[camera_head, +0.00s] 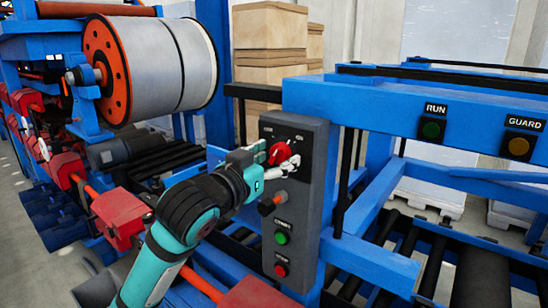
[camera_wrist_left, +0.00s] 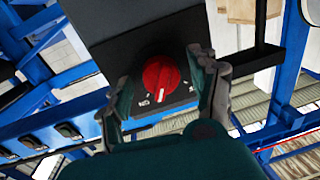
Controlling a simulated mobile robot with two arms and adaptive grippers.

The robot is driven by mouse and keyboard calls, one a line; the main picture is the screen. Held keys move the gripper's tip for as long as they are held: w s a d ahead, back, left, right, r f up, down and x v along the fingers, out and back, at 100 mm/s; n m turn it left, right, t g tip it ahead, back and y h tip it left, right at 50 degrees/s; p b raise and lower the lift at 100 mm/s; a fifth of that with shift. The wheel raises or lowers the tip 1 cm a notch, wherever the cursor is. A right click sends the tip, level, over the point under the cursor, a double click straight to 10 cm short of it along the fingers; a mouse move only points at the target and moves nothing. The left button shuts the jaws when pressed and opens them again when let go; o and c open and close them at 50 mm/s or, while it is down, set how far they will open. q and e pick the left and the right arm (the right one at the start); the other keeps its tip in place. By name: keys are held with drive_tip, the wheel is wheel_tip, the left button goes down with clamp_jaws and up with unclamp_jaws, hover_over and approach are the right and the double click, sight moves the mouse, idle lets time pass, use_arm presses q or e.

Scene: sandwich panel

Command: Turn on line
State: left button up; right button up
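A grey control panel (camera_head: 307,200) stands upright on the blue machine. Its red rotary knob (camera_head: 279,152) is at the top, partly hidden by my left gripper (camera_head: 282,168). The knob also shows in the left wrist view (camera_wrist_left: 161,76), on a black plate with white lettering, its white mark at the lower edge. My left gripper (camera_wrist_left: 162,78) is open, one finger on each side of the knob, with visible gaps. Below are an orange-and-black selector (camera_head: 271,203), a green START button (camera_head: 281,237) and a red STOP button (camera_head: 281,270). My right gripper is not in view.
A green RUN lamp (camera_head: 431,129) and an amber GUARD lamp (camera_head: 518,146) sit on the blue beam (camera_head: 400,108) at right; both look dim. A large roll (camera_head: 165,65) is at left. Wooden crates (camera_head: 270,45) stand behind. Black rollers (camera_head: 437,262) lie at lower right.

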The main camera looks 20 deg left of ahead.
use_arm(q)
drive_tip(key=c, duration=1)
drive_tip(key=shift+r+m+p, duration=0.15)
drive_tip(key=shift+m+p, duration=0.6)
drive_tip(key=shift+m, duration=0.95)
drive_tip(key=o, duration=1.1)
drive_tip(key=shift+o, duration=0.2)
